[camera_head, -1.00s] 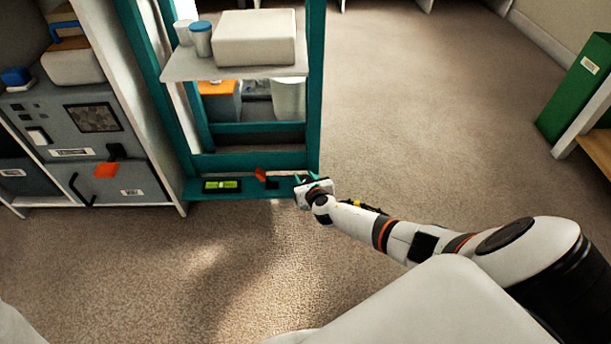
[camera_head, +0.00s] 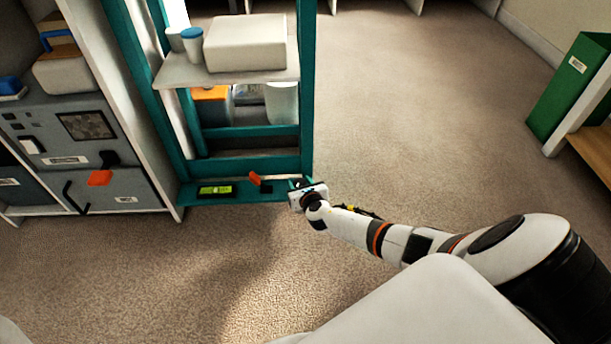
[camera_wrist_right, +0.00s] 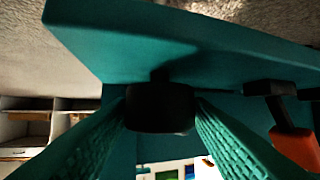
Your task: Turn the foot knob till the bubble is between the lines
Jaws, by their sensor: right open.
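The bubble level (camera_head: 215,190), a yellow-green vial in a dark housing, lies on the teal base bar of the rack (camera_head: 308,110). The bubble and its lines are too small to make out. My right gripper (camera_head: 298,185) is at the right end of the base bar. Its two teal fingers are open, one on each side of the knob; I cannot tell whether they touch it. The knob is hidden in the head view. My left gripper is not in view.
An orange-red lever (camera_head: 254,179) on a black mount stands beside the level, close to the gripper; it also shows in the right wrist view (camera_wrist_right: 296,148). The rack's shelf holds a white box (camera_head: 245,43) and cups. A grey cabinet (camera_head: 85,150) stands left.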

